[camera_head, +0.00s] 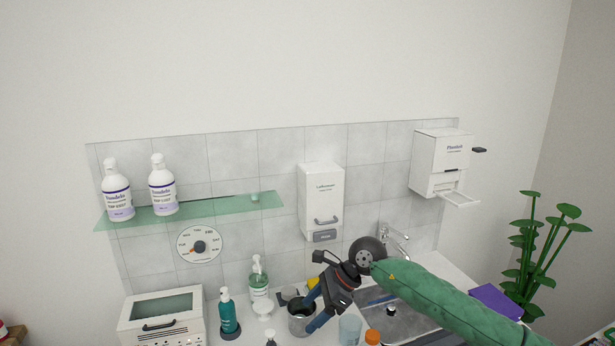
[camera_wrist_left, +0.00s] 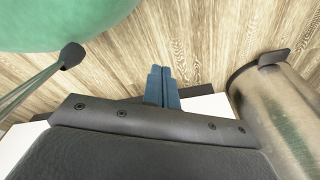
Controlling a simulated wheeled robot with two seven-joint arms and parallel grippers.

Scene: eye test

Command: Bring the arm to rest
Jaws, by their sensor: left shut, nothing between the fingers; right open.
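My right arm (camera_head: 455,303) in its green sleeve reaches in from the lower right of the head view, over the sink and counter. Its gripper (camera_head: 308,314) has blue fingers that stand apart, with nothing seen held. The fingers are at a grey metal cup (camera_head: 299,322) and partly cover it; I cannot tell whether they touch it. My left gripper (camera_wrist_left: 163,88) shows only in the left wrist view, where its blue fingers are together and empty above a wood-grain floor (camera_wrist_left: 205,40).
The counter holds a white box oven (camera_head: 162,318), a teal bottle (camera_head: 228,312), a pump bottle (camera_head: 258,278) and a sink (camera_head: 410,322). A glass shelf (camera_head: 235,203) carries two white bottles. Two wall dispensers (camera_head: 320,200) (camera_head: 440,160) hang above. A plant (camera_head: 540,250) stands right.

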